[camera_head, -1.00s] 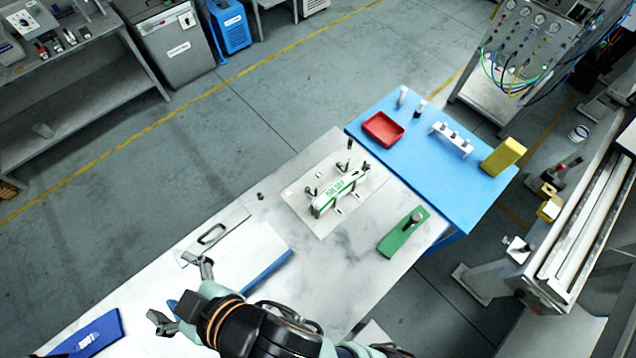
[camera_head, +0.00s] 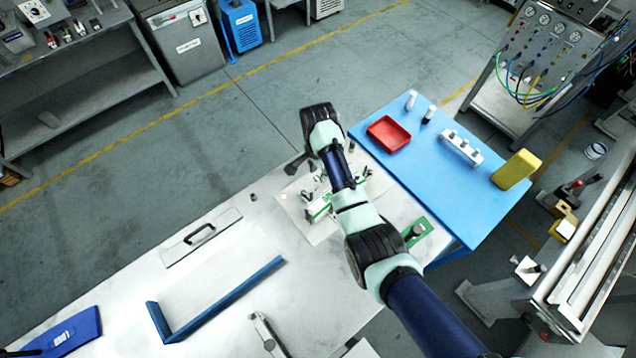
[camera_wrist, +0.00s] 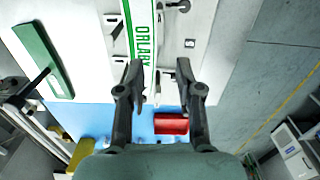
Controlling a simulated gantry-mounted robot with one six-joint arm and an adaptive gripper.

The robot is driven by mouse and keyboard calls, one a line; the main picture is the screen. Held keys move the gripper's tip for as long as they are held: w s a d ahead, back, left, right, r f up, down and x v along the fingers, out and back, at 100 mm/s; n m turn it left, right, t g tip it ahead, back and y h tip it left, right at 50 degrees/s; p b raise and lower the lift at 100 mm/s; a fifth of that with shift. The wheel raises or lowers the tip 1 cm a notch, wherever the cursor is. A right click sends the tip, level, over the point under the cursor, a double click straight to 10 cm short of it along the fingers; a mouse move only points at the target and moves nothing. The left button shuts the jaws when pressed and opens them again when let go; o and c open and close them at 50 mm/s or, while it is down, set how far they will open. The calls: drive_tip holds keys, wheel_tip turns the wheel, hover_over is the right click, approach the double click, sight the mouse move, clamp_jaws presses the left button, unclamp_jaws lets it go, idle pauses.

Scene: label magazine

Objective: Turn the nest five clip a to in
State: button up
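The nest is a pale plate (camera_head: 289,204) on the bench, largely covered by my arm in the head view. A white strip with green lettering (camera_wrist: 143,35) stands on it, also partly visible in the head view (camera_head: 317,209). Small clips sit along both sides: one at the left (camera_wrist: 115,24), one at the right (camera_wrist: 190,43). I cannot tell which is nest five clip a. My gripper (camera_wrist: 159,80) is open, its two dark fingers apart above the strip's near end, nothing between them. In the head view my arm reaches over the nest.
A green block with a dark handle (camera_wrist: 42,58) lies beside the nest. The blue table (camera_head: 440,195) beyond holds a red tray (camera_head: 388,133), a white rack (camera_head: 461,147) and a yellow block (camera_head: 516,169). A flat plate with a handle (camera_head: 201,237) and blue-edged board (camera_head: 222,299) lie left.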

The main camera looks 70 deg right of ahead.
sight(318, 185)
wheel_tip(318, 185, down, 8)
drive_tip(key=shift+a+r+b, duration=0.1)
drive_tip(key=shift+a+b, duration=0.05)
drive_tip(key=shift+b, duration=0.15)
drive_tip(key=shift+w, duration=0.1)
clamp_jaws()
